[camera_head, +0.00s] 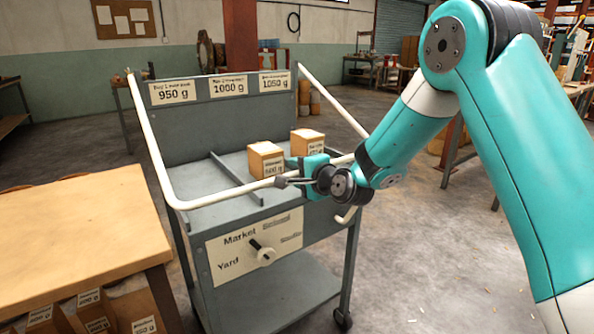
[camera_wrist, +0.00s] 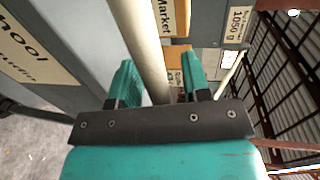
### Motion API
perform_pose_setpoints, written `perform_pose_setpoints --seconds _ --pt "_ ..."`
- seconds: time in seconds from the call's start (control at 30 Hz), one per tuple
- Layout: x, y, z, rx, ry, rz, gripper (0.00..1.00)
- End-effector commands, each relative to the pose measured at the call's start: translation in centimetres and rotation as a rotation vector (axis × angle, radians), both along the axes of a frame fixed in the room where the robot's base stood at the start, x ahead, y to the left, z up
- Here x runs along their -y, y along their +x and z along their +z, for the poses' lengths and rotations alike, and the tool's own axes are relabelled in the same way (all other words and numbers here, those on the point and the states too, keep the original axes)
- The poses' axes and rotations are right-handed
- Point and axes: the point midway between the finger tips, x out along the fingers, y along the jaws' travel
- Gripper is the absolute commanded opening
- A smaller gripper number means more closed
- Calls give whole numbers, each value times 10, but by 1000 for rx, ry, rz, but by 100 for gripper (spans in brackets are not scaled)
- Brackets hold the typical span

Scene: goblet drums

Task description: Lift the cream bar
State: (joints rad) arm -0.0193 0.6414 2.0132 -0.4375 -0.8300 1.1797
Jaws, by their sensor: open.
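The cream bar (camera_head: 230,192) is a U-shaped rail on the grey cart. Its side arms run from the top of the back panel down to a front stretch that crosses above the cart's front edge. My gripper (camera_head: 284,182) is at this front stretch, right of its middle. In the wrist view, the bar (camera_wrist: 142,48) passes between the two teal fingers of my gripper (camera_wrist: 157,82), which are apart. Whether either finger touches the bar cannot be told.
Two cardboard boxes (camera_head: 266,160) (camera_head: 308,143) stand on the cart's top (camera_head: 220,207), close behind my gripper. A knob (camera_head: 263,254) sticks out of the front plate. A wooden table (camera_head: 80,225) stands at left, boxes (camera_head: 95,314) below.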

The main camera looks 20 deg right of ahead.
Motion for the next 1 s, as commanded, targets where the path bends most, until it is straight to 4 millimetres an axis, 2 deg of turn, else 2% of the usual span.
perform_pose_setpoints --seconds 0.13,0.37,0.57,0.83,1.0 --pt "-2 7 -1 0 0 -1 44" --pt "-2 7 -1 0 0 -1 44" --pt "-2 7 -1 0 0 -1 0" --pt "-2 6 2 -4 -1 -1 0" --pt "-1 1 16 -28 -9 1 0"
